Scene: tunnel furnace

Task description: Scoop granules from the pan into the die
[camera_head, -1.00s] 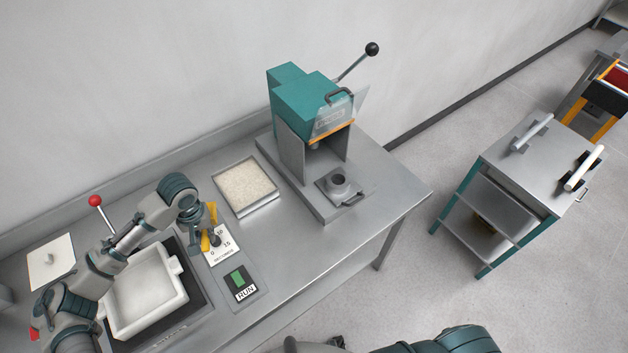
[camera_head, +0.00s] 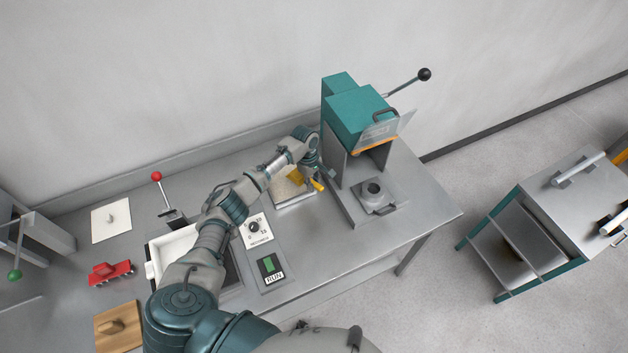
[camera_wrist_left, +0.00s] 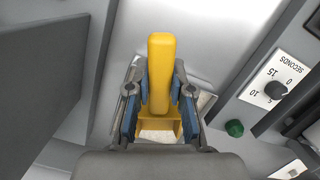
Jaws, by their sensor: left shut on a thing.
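The pan (camera_head: 296,204) is a shallow square tray of pale granules (camera_head: 285,190) on the steel bench. My left gripper (camera_head: 308,180) is over the pan and partly hides it. It is shut on a yellow scoop (camera_head: 318,185). In the left wrist view, the scoop (camera_wrist_left: 161,70) stands between the blue-padded fingers, its square end pointing at pale material (camera_wrist_left: 157,136). I cannot tell whether the scoop holds granules or touches them. The die (camera_head: 374,190) is a grey round-mouthed block on the press base, right of the pan. My right gripper is out of view.
The teal press (camera_head: 358,112) stands behind the die, with a clear guard and a black-knobbed lever. A dial panel (camera_head: 256,231) and RUN panel (camera_head: 270,268) lie in front of the pan. A white dish (camera_head: 172,248) and red-knobbed lever (camera_head: 157,177) are at left.

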